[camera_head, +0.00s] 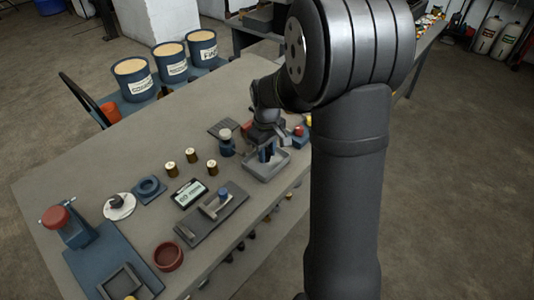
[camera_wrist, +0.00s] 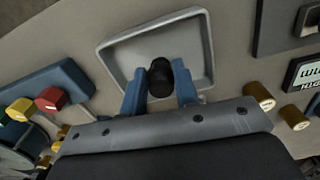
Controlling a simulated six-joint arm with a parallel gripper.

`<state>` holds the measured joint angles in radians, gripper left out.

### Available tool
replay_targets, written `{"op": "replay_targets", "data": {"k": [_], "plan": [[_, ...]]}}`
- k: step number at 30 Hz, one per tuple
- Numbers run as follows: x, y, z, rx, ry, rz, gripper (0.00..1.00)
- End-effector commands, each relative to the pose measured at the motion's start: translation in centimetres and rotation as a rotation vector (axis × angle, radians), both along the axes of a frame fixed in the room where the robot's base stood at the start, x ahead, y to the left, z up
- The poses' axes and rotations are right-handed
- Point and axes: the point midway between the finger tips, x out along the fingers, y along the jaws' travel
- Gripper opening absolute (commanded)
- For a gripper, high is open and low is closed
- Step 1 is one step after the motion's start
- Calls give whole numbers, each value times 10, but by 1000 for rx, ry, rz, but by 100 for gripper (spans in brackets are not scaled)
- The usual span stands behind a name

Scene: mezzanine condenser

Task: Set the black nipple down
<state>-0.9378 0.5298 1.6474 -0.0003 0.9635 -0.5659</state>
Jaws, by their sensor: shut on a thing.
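The black nipple (camera_wrist: 160,78) is between the two blue fingers of my gripper (camera_wrist: 159,86) in the wrist view. The fingers are shut on it from both sides. Behind it is a shallow grey tray (camera_wrist: 104,58) with a raised rim, and the nipple lies within the tray's outline, near its lower side. I cannot tell whether the nipple touches the tray floor. In the head view my gripper (camera_head: 266,155) is down at the grey tray (camera_head: 268,178) near the table's right edge. The nipple cannot be made out there.
Several brass pieces (camera_head: 190,155) stand left of the tray. A display (camera_head: 189,193) and a dark fixture (camera_head: 212,215) lie nearer. A blue block with red and yellow knobs (camera_wrist: 48,92) is left of the tray in the wrist view. Three blue buckets (camera_head: 172,62) stand beyond the table.

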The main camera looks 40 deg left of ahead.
Motion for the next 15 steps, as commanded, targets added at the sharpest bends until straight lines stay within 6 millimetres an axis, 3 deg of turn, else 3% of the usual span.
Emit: {"op": "replay_targets", "data": {"k": [3, 13, 14, 15], "plan": [[0, 0, -11, -1, 0, 0, 5], [0, 0, -14, -1, 0, 0, 5], [0, 0, -13, 0, 0, 0, 32], [0, 0, -13, 0, 0, 0, 40]]}}
